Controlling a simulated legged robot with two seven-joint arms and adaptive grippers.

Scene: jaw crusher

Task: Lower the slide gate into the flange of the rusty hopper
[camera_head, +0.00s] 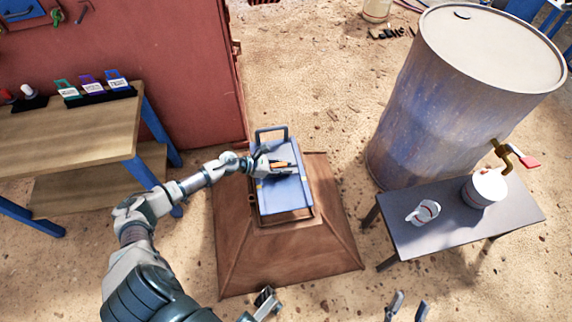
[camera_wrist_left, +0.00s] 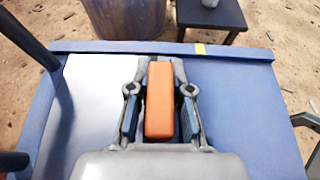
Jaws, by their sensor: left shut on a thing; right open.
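The slide gate is a blue panel (camera_head: 290,197) with an orange grip (camera_head: 280,164). It is over the top of the rusty hopper (camera_head: 290,262), a brown pyramid. The hopper's flange (camera_head: 311,213) shows as a thin rim beside the panel; most of it is hidden, so I cannot tell how the panel sits in it. My left gripper (camera_head: 270,165) is shut on the orange grip. In the left wrist view the orange grip (camera_wrist_left: 160,100) is between both fingers, with the blue panel (camera_wrist_left: 245,100) around. My right gripper (camera_head: 408,307) is open at the bottom edge, apart from the hopper.
A wooden bench (camera_head: 70,128) with tagged items stands left, by a red wall (camera_head: 120,60). A large drum (camera_head: 480,70) with a tap stands right. A small grey table (camera_head: 450,235) holds a mug (camera_head: 424,212) and a white pot (camera_head: 484,188). Sandy ground lies between.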

